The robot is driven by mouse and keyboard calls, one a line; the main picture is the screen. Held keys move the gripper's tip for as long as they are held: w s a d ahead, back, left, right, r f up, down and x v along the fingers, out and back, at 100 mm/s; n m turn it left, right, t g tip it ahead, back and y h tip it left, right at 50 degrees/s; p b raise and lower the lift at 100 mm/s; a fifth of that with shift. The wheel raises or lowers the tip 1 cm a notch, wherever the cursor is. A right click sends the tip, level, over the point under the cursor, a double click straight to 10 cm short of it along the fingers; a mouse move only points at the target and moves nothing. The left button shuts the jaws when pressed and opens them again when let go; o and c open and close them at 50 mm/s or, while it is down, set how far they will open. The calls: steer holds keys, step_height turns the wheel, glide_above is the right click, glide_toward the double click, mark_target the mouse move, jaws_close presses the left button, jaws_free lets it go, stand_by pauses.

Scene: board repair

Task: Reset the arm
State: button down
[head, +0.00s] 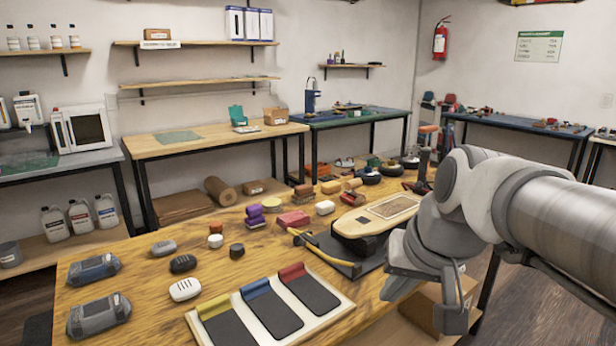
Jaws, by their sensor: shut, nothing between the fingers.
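My gripper (449,312) is at the lower right in the head view, beside the right end of the wooden workbench (150,225). My grey arm reaches in from the right edge, and the gripper points downward. It is shut and empty. A skateboard deck (362,232) with a grip patch lies on a dark stand (338,258) on the bench, just left of my arm. My arm hides part of the right side of the bench.
A tray with yellow, blue and red-topped pads (271,307) lies at the bench's front. Two grey cases (98,315) sit at left. Small blocks and wheels crowd the back. A cardboard box (425,312) stands low near my gripper. Bare wood shows mid-left.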

steer(key=s+d+f+n+h, duration=0.15)
steer(key=s+f, duration=0.35)
steer(key=s, duration=0.5)
step_height(320, 180, up, 28)
steer(key=p, duration=2.8)
steer(key=shift+w+d, duration=0.15)
steer(key=shift+d, duration=0.15)
